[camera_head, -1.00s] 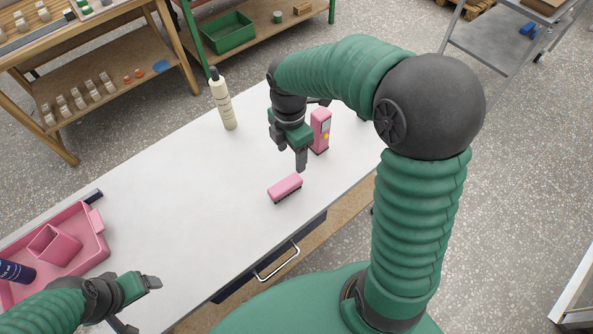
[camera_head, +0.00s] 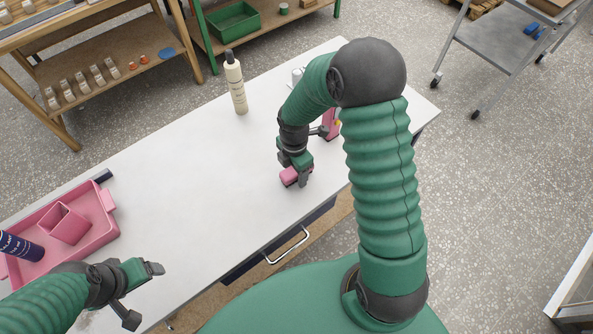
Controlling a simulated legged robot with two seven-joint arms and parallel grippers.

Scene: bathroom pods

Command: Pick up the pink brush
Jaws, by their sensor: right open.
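The pink brush (camera_head: 288,176) lies on the white table near its front edge, a small pink block partly hidden by my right gripper. My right gripper (camera_head: 300,180) is open and right at the brush, with a finger in front of its right part. I cannot tell whether the fingers touch it. My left gripper (camera_head: 143,292) is open and empty at the lower left, above the front of the table and far from the brush.
A pink tray (camera_head: 101,234) with a pink cup (camera_head: 68,224) and a dark blue can (camera_head: 20,246) is at the left. A cream bottle (camera_head: 237,86) stands behind. A pink box (camera_head: 331,124) is partly hidden by my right arm. The table's middle (camera_head: 190,180) is clear.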

